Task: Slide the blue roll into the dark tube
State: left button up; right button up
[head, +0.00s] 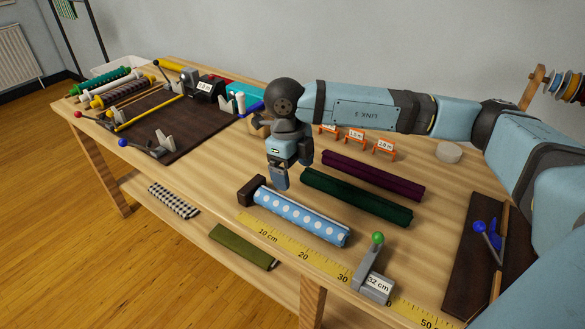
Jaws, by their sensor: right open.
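The blue roll (300,217) with white dots lies on the table along the yellow ruler, its left end close to a dark brown block (251,190). My right gripper (280,180) points down just behind the roll's left part. It is open, seen side-on, and holds nothing that I can see. I cannot tell whether its fingertips touch the roll. No piece is clearly a hollow dark tube; a dark green length (357,198) and a dark purple length (372,176) lie behind the roll, roughly parallel to it. My left gripper is out of view.
The yellow ruler (318,262) runs along the front edge, with a grey stop (374,281) marked 32 cm near the roll's right end. Small orange stands (384,148) are behind. A dark mat (180,128) with clamps and several wrapped rolls fill the left.

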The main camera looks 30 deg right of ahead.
aim_at(298, 207)
jog(key=shift+f, duration=0.1)
jog(key=f, duration=0.4)
jog(key=s+f, duration=0.1)
jog(key=f, duration=0.4)
jog(key=f+b, duration=0.1)
jog(key=f, duration=0.3)
jog(key=shift+s+d+f, duration=0.25)
jog(key=shift+s+d, duration=0.05)
